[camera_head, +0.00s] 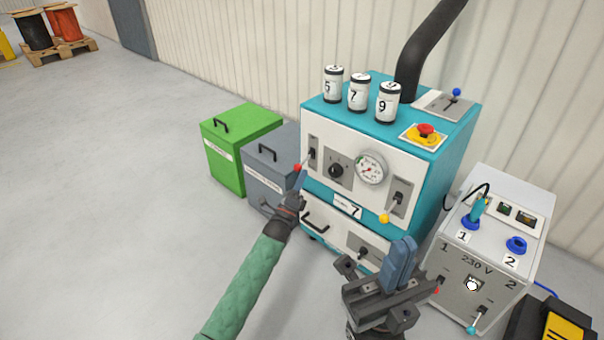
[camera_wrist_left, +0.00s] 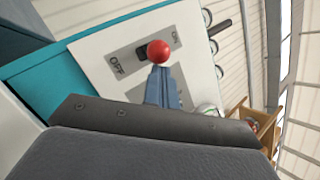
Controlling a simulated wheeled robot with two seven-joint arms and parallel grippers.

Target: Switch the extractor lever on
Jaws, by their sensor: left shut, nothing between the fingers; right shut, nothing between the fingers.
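The teal and white machine (camera_head: 322,184) with a black duct has a red-knobbed lever (camera_head: 297,168) on its front left. In the head view the lever slants out and down from its plate. The left wrist view shows its red ball (camera_wrist_left: 158,52) in front of a plate marked OFF (camera_wrist_left: 117,66) and ON. My left gripper (camera_head: 299,181) is shut and empty, its tips just below the red ball; I cannot tell whether they touch. It also shows in the left wrist view (camera_wrist_left: 160,75). My right gripper (camera_head: 401,258) is shut and empty before the machine's lower right.
The machine also has a yellow-knobbed lever (camera_head: 385,218), a blue-knobbed lever (camera_head: 456,92), a red emergency button (camera_head: 426,130) and a gauge (camera_head: 371,168). Green (camera_head: 232,160) and grey (camera_head: 262,178) bins stand left. A 230 V box (camera_head: 470,262) stands right.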

